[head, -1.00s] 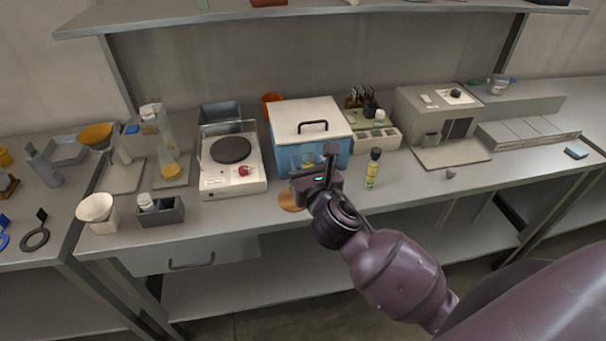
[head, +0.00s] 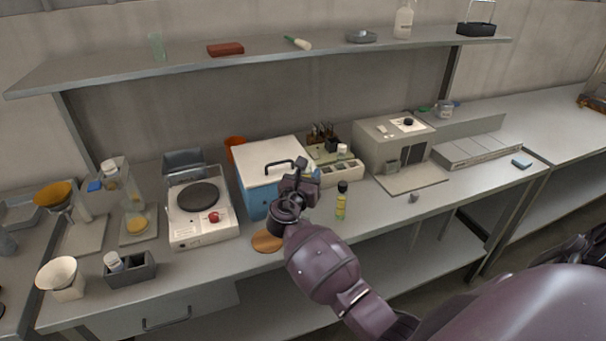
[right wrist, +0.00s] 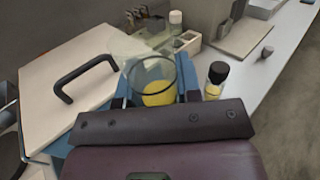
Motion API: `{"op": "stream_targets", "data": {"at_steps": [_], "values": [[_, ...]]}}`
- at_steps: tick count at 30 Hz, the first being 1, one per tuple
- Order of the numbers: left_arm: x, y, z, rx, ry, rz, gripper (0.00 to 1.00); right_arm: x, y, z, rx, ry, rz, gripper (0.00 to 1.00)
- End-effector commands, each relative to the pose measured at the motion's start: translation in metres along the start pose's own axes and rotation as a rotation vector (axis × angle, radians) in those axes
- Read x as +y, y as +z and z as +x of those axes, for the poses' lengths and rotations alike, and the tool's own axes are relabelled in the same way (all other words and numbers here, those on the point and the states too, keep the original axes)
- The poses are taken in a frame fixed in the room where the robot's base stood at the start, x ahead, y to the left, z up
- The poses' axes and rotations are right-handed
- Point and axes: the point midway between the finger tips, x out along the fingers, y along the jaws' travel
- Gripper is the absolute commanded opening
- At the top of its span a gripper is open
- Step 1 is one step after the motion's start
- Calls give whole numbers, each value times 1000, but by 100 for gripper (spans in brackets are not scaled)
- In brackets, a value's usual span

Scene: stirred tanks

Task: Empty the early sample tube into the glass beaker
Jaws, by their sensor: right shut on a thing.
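My right gripper (head: 299,186) is over the bench in front of the blue cooler box. It is shut on a clear open-topped glass vessel, which looks like the glass beaker (right wrist: 153,76). In the right wrist view yellow liquid shows low in the vessel, between the two fingers. In the head view the vessel is mostly hidden by my gripper. I cannot pick out the early sample tube for certain; a rack (head: 322,150) behind holds small dark-topped items. My left gripper is not in view.
The blue cooler box with a white lid (head: 268,165) stands close to my gripper. A black-capped yellow bottle (head: 341,203) stands upright to the right. A hotplate (head: 199,203) is left. A round wooden coaster (head: 267,241) lies in front. The bench's front right is mostly clear.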

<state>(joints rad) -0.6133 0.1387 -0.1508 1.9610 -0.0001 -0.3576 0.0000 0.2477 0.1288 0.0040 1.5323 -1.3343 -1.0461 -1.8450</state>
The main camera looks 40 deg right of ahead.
Motion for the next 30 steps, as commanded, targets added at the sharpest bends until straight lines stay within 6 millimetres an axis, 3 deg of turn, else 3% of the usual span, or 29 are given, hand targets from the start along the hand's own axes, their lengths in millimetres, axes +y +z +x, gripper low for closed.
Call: {"op": "stream_targets", "data": {"at_steps": [21,30], "values": [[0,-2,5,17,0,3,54,-20,-19,5,-119,3,-439,8],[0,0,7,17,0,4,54,-28,-28,8,-194,2,-721,8]]}}
